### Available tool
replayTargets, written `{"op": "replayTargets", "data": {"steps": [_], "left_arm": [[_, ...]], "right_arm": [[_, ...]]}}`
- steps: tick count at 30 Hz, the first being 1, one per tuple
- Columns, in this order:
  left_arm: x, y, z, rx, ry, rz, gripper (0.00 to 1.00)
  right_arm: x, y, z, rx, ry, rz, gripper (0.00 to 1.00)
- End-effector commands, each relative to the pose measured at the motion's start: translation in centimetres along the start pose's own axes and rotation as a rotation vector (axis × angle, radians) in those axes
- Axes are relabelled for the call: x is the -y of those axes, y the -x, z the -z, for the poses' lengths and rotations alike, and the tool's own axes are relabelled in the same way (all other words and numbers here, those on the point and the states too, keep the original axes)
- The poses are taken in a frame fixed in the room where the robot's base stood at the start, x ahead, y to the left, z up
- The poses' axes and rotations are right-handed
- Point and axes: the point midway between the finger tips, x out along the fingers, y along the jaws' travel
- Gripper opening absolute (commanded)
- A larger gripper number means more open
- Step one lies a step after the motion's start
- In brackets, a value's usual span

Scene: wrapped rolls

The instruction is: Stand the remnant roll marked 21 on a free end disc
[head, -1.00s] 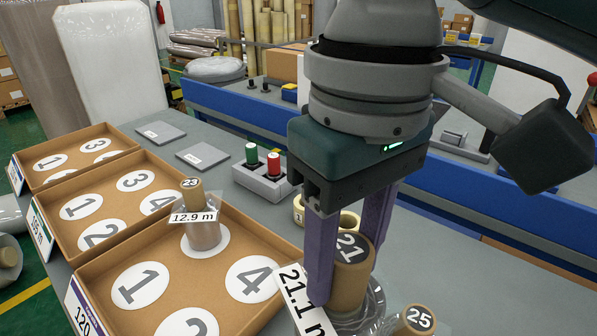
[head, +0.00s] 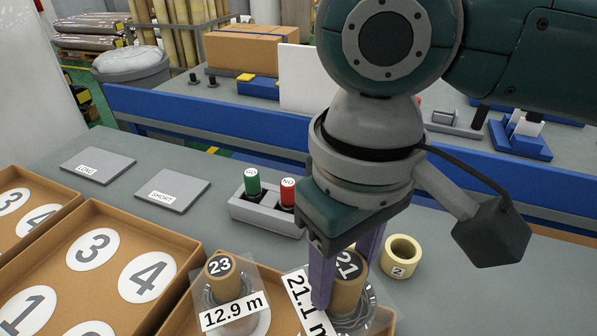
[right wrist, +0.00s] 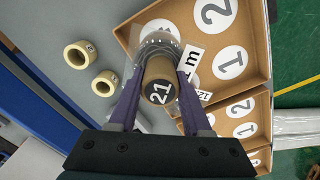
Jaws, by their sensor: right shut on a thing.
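The roll marked 21 (head: 348,285) is a brown core in clear wrap with a "21.1 m" tag. It stands about upright between the fingers of my right gripper (head: 343,275), which is shut on it. It also shows in the right wrist view (right wrist: 159,82). It is at the near tray (head: 386,322), beside the roll marked 23 (head: 222,272) with its "12.9 m" tag. A white disc (right wrist: 160,30) shows partly behind roll 21's wrap; I cannot tell whether the roll touches it. Discs 1 (right wrist: 230,62) and 2 (right wrist: 216,10) are bare. My left gripper is out of view.
A middle tray (head: 142,229) has bare numbered discs. An empty core marked 2 (head: 401,257) stands just right of my gripper. A holder (head: 267,212) with green and red pegs and the LONG (head: 98,167) and SHORT (head: 172,190) plates lie behind.

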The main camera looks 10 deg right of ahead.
Motion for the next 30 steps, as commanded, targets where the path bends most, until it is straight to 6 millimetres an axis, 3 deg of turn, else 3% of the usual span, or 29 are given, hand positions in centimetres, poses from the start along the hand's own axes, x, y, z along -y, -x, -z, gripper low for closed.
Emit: {"op": "replayTargets", "data": {"steps": [20, 30], "left_arm": [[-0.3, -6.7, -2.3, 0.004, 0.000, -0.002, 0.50], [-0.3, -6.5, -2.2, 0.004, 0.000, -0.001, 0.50]], "right_arm": [[0.0, -5.4, 0.0, -0.002, 0.002, 0.000, 0.00], [0.1, -7.7, 0.0, 0.000, 0.000, 0.001, 0.00]]}}
